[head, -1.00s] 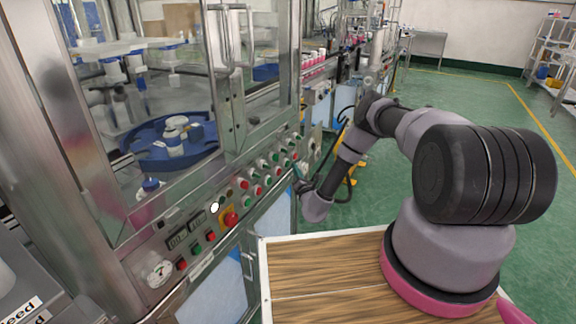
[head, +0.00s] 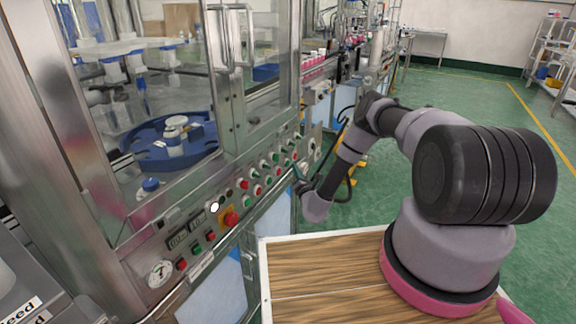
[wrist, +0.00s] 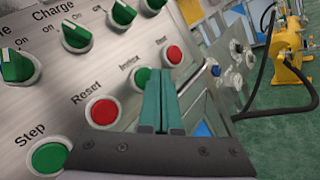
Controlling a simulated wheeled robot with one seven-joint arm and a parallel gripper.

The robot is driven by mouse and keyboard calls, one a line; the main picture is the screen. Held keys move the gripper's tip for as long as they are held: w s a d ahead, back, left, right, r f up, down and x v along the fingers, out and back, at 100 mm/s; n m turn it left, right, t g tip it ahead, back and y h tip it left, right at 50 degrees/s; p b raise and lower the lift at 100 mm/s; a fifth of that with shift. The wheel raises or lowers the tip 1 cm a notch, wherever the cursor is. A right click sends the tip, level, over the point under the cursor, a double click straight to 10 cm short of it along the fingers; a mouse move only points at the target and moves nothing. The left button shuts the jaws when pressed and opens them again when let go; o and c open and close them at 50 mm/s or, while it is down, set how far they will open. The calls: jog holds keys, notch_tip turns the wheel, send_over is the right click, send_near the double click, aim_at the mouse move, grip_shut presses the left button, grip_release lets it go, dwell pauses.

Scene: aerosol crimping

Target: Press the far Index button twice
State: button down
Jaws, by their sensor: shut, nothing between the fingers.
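The green button labelled Index (wrist: 141,78) is on the sloping steel panel in the wrist view, partly hidden behind my fingers. My gripper (wrist: 160,76) is shut and empty, its teal fingers side by side. Their tips overlap the right side of the Index button in the picture; I cannot tell whether they touch it. A red button (wrist: 174,55) is just beyond the tips, its label too blurred to read. In the head view my gripper (head: 297,171) is small, at the far end of the control panel (head: 222,180).
Nearer on the panel are a red Reset button (wrist: 103,112), a green Step button (wrist: 48,157) and several green knobs (wrist: 76,36). A glazed machine with a blue turntable (head: 150,158) stands behind the panel. A yellow stand (wrist: 290,50) is beyond the panel's far end.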

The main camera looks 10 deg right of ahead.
jog(key=shift+w+a, duration=0.25)
jog(key=shift+a, duration=0.1)
jog(key=shift+w+a, duration=0.25)
jog(key=shift+a, duration=0.05)
dwell(0.8)
jog(key=shift+s+d, duration=0.5)
jog(key=shift+d, duration=0.1)
dwell(0.4)
jog(key=s+d, duration=0.1)
jog(key=d, duration=0.1)
jog(key=s+d, duration=0.2)
dwell(0.3)
dwell(0.7)
